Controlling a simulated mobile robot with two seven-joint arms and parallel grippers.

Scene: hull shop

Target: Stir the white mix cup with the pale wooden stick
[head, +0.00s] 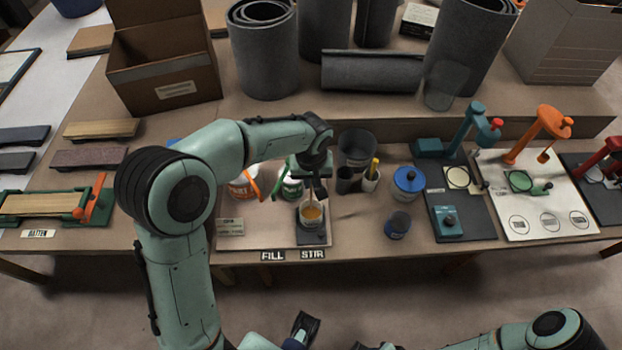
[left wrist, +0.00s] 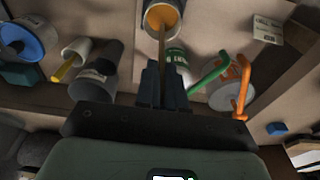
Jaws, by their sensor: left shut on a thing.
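The white mix cup (head: 311,216) stands on a dark pad (head: 311,238) above the STIR label, with amber liquid in it. It also shows at the top of the left wrist view (left wrist: 163,18). My left gripper (head: 314,190) is just above the cup, pointing down. In the left wrist view its fingers (left wrist: 163,88) are shut on the pale wooden stick (left wrist: 162,52). The stick reaches into the cup's mouth, and its tip is hidden in the liquid.
Left of the cup are a green-labelled tub (head: 291,188) and an orange-handled tub (head: 244,186). The front strip near the labels is clear.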

